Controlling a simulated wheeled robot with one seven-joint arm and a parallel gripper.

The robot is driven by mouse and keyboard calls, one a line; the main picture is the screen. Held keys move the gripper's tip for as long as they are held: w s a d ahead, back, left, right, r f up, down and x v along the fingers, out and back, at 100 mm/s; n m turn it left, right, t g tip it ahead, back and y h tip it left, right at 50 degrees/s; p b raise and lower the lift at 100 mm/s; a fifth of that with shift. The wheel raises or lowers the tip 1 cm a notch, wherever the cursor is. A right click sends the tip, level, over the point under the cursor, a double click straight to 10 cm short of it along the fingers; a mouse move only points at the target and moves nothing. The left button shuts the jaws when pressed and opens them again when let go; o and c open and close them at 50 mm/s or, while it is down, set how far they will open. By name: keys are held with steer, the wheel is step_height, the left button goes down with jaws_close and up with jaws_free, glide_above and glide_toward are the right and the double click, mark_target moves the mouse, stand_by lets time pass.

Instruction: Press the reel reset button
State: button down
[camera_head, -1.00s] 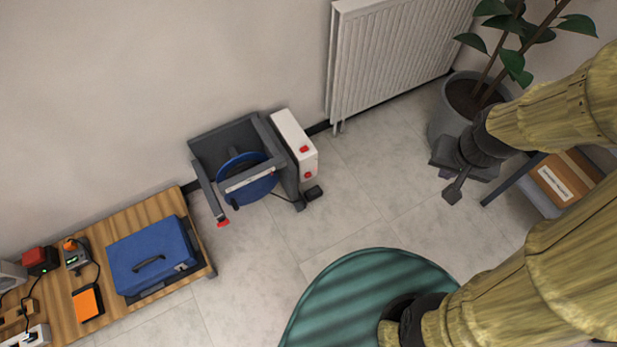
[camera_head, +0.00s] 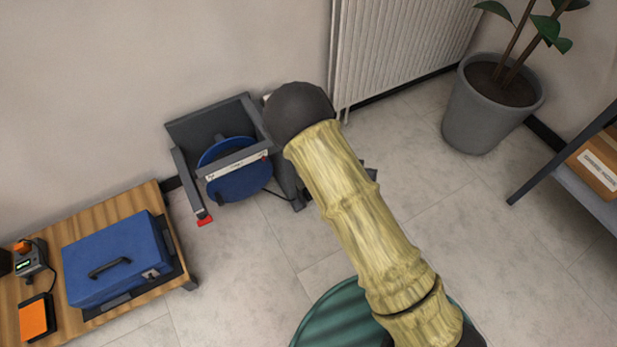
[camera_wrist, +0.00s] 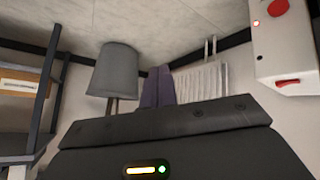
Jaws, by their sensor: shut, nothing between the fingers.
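The blue reel (camera_head: 238,185) sits in a grey frame (camera_head: 205,122) on the floor in the head view. The frame's arm has a red tip (camera_head: 205,221). The white box on the frame's right side is almost wholly hidden behind my arm there. In the wrist view, where the floor is at the top, the white box (camera_wrist: 272,55) is at the upper right. It carries a round red button (camera_wrist: 278,8), a red rocker-like part (camera_wrist: 288,83) and a small red light (camera_wrist: 257,22). I cannot read any label. My gripper (camera_wrist: 159,74) is shut and empty, apart from the box.
A radiator (camera_head: 400,50) is on the wall, with a potted plant (camera_head: 487,115) beside it. A wooden bench (camera_head: 150,200) with a blue case (camera_head: 112,262) stands left. A shelf (camera_head: 570,150) is at right. Floor between frame and plant is partly clear.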

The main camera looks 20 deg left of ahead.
steer(key=a+f+n+t+y+b, duration=0.1)
steer(key=a+f+n+t+b, duration=0.1)
steer(key=a+f+b, duration=0.3)
steer(key=s+a+f+n+t+y+b, duration=0.1)
steer(key=a+f+n+t+y+b, duration=0.1)
steer(key=f, duration=1)
steer(key=a+n+t+b, duration=0.1)
steer(key=a+t+b, duration=0.1)
steer(key=a, duration=0.1)
steer(key=shift+a+f+y+b, duration=0.2)
steer(key=shift+a+y+b, duration=0.05)
steer(key=shift+y+b, duration=0.1)
steer(key=w+a+b, duration=0.5)
steer(key=a+b, duration=0.1)
steer(key=shift+w+a, duration=0.25)
steer(key=shift+a, duration=0.05)
steer(key=shift+s+a, duration=0.1)
